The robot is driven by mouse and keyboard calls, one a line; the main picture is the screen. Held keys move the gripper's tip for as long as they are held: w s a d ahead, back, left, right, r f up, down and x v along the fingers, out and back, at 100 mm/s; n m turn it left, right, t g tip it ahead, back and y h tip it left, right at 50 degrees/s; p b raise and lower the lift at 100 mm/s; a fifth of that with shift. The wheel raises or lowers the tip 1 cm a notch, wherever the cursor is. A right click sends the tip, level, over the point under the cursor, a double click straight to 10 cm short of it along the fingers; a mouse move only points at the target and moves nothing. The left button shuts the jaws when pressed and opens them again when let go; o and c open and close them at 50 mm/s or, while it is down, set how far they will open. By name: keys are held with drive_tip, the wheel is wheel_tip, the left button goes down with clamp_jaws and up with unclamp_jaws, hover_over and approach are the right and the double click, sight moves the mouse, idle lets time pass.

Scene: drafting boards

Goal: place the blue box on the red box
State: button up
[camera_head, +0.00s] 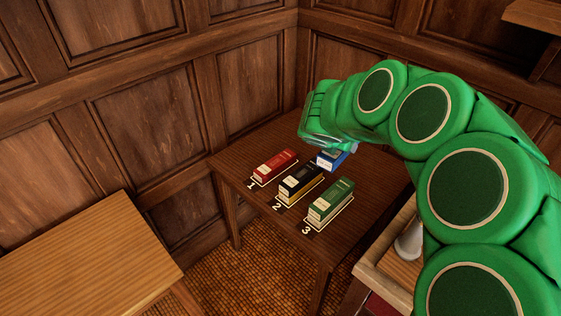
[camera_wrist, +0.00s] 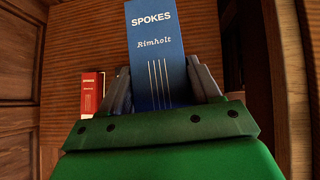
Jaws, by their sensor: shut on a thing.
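The blue box (camera_wrist: 155,45) is between the fingers of my gripper (camera_wrist: 163,90) in the wrist view, with "SPOKES Rimholt" printed on its face. My gripper is shut on it. In the head view the blue box (camera_head: 330,159) shows below my green gripper (camera_head: 325,142), which partly hides it. It is behind the black box, and I cannot tell whether it is clear of the table. The red box (camera_head: 275,165) lies on the dark table at the spot marked 1, to the left of the blue box. In the wrist view the red box (camera_wrist: 92,92) is left of my gripper.
A black box (camera_head: 300,182) lies at mark 2 and a green box (camera_head: 331,200) at mark 3 on the dark table (camera_head: 245,155). Wood-panelled walls stand close behind. A lighter wooden table (camera_head: 90,260) is at the lower left. A tray with a pale object (camera_head: 408,243) is at right.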

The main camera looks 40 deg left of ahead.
drive_tip(key=s+a+f+m+h, duration=0.1)
drive_tip(key=s+a+f, duration=0.35)
drive_tip(key=a, duration=0.35)
drive_tip(key=s+a+f, duration=0.3)
drive_tip(key=s+a, duration=0.2)
drive_tip(key=a, duration=0.2)
approach(282, 157)
drive_tip(key=shift+w+d+r, duration=0.1)
drive_tip(key=shift+w+d, duration=0.05)
drive_tip(key=shift+w, duration=0.65)
drive_tip(key=shift+w+d+r, duration=0.1)
drive_tip(key=shift+w, duration=0.7)
drive_tip(key=shift+f, duration=0.15)
drive_tip(key=shift+w+a+f, duration=0.15)
drive_tip(key=shift+f, duration=1.55)
drive_tip(key=shift+f, duration=0.1)
